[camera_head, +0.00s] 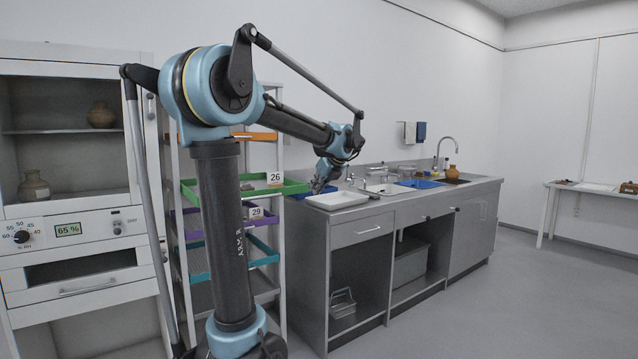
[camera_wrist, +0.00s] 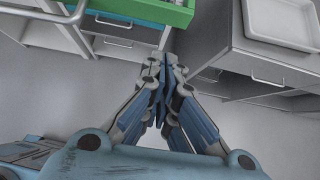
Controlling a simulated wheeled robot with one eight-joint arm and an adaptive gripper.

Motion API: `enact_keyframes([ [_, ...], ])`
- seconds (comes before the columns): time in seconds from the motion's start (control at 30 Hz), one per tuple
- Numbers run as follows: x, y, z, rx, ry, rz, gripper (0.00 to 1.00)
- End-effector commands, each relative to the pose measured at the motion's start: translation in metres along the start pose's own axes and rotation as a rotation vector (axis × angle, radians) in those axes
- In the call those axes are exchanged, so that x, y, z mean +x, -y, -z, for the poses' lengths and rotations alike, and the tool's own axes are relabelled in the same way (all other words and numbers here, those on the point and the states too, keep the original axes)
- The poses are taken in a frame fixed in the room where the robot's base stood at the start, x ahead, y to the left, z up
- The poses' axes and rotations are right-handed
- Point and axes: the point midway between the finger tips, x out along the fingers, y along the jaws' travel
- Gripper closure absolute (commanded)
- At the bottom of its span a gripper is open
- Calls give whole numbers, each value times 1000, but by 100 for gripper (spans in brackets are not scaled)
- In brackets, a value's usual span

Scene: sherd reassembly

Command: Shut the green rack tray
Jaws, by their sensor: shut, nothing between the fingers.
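The green rack tray (camera_head: 258,191) sits in an open rack behind my arm and carries a label reading 26. It sticks out past the rack's front post, further than the trays below it. Some small contents show in it, but my arm hides part of it. In the wrist view the green tray (camera_wrist: 150,10) shows at the top edge. My gripper (camera_head: 318,187) is near the tray's front right end, by the counter corner. In the wrist view my gripper (camera_wrist: 164,62) is shut and empty, with its fingertips below the green tray in the picture; contact cannot be told.
An orange tray (camera_head: 262,136) is above the green one; a purple tray (camera_head: 265,222) and a teal tray (camera_head: 266,258) are below. A steel counter (camera_head: 362,212) with a white tray (camera_head: 338,200) stands close on the right. A cabinet (camera_head: 70,270) stands left. Open floor lies in front.

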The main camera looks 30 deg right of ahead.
Motion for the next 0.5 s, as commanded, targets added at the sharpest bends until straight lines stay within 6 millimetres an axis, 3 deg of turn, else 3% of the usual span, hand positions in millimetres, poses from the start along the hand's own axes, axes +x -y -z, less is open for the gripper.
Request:
enact_keyframes([
  [0.2,36,-1,-6,-3,0,-2,100],
  [0.5,56,0,-26,-3,0,0,100],
])
